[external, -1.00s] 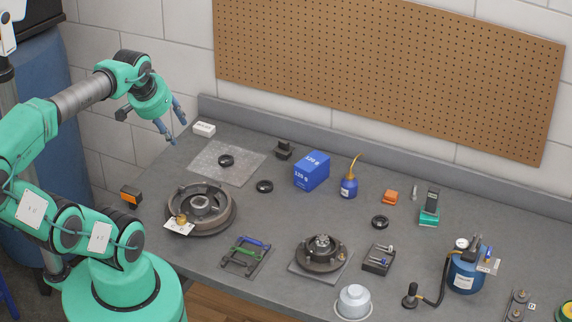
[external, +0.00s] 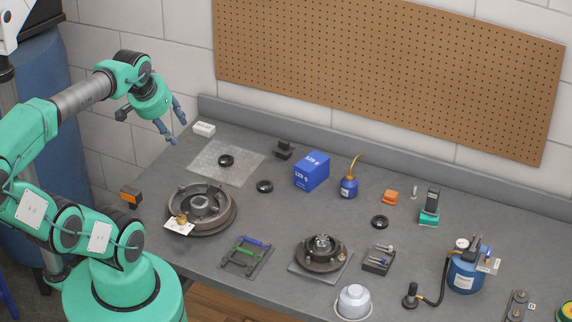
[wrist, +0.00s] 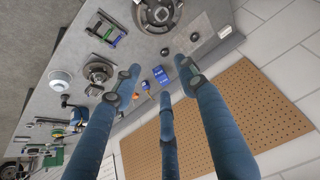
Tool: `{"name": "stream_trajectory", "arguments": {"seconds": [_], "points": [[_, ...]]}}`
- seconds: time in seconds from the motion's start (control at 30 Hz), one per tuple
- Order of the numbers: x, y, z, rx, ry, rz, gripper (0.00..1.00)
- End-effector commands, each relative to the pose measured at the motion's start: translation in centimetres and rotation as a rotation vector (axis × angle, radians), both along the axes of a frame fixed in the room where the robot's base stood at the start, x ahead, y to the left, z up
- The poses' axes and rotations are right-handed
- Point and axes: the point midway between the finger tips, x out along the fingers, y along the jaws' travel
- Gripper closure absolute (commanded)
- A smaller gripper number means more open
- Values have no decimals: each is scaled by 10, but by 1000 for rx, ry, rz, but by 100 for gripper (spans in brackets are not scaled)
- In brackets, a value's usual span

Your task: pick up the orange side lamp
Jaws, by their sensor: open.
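Two orange things show in the external view. One is a dark block with an orange face (external: 131,196) at the left edge of the bench. The other is a small orange block (external: 391,196) at the right, beyond a black ring. I cannot tell for sure which is the side lamp. My gripper (external: 160,125) is raised at the bench's back left corner, open and empty, apart from both.
The grey bench (external: 300,215) holds a brake drum (external: 222,222), a hub (external: 320,262), a blue box (external: 312,171), an oil can (external: 348,187) and a blue canister (external: 464,272). A pegboard (external: 390,70) hangs behind. Bare bench lies between several items.

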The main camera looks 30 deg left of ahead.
Motion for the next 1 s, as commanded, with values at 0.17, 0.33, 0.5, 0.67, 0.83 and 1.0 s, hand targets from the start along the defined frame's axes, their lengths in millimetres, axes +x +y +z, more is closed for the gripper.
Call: {"name": "stream_trajectory", "arguments": {"seconds": [0.17, 0.33, 0.5, 0.67, 0.83, 1.0], "points": [[0, 0, 0, 0, 0, 0, 58], [0, 0, 0, 0, 0, 0, 33], [0, 0, 0, 0, 0, 0, 33], [1, 1, 0, -2, 3, 8, 33], [11, 8, -5, -18, 23, 62, 33], [32, 25, -17, -56, 63, 185, 33]]}}
